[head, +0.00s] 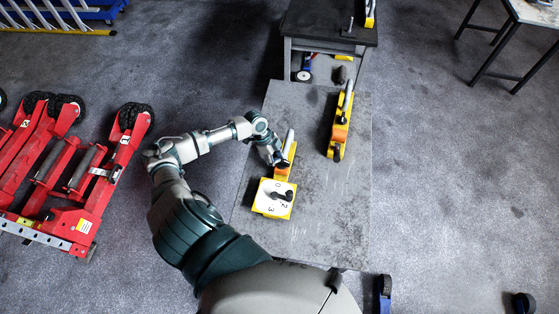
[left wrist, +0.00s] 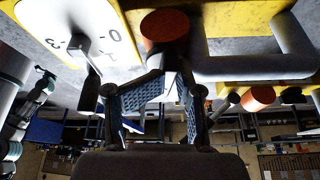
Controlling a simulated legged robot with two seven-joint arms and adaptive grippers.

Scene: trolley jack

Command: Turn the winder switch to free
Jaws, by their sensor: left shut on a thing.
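The near yellow winder (head: 286,156) has an orange part and a grey handle and lies along the grey table top. My left gripper (head: 281,163) is at its near end. In the left wrist view my left gripper (left wrist: 165,76) is shut on a small knob at that end, beside the orange-red cylinder (left wrist: 164,27). The fingers hide most of the knob, so its setting cannot be read. Just nearer, a yellow box (head: 266,208) has a white dial face with numerals and a black lever (head: 284,195). My right gripper is not in view.
A second yellow winder (head: 340,130) lies further right on the table top (head: 350,205). A dark bench (head: 315,22) stands behind. Red trolley jacks (head: 110,165) stand on the floor at left. The floor to the right is largely open.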

